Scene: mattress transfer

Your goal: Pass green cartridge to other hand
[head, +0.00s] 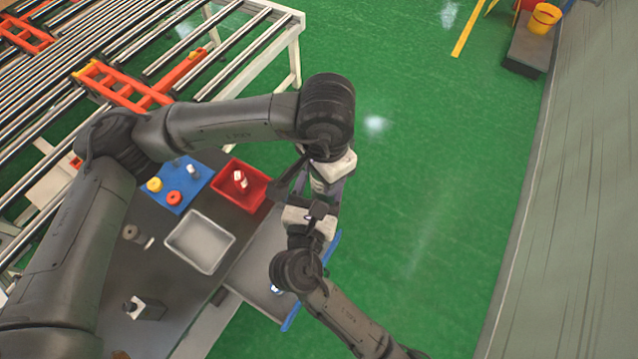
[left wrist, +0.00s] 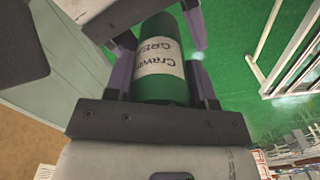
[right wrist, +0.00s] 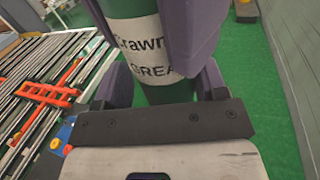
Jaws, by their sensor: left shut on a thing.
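The green cartridge (left wrist: 162,55), with a white printed label, lies between the fingers of my left gripper (left wrist: 160,75), which is shut on it. In the right wrist view the same cartridge (right wrist: 140,30) also lies between the fingers of my right gripper (right wrist: 165,80). I cannot tell whether the right fingers press on it or stand slightly apart. A purple finger of the other gripper crosses in front of the cartridge there. In the head view my left gripper (head: 322,190) and right gripper (head: 316,207) face each other closely, and the cartridge is mostly hidden between them.
Below stands a dark table with a red bin (head: 262,198), a grey tray (head: 175,245) and a blue mat (head: 205,172) holding small parts. A roller conveyor (head: 230,60) is at the upper left. Open green floor (head: 430,160) lies to the right.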

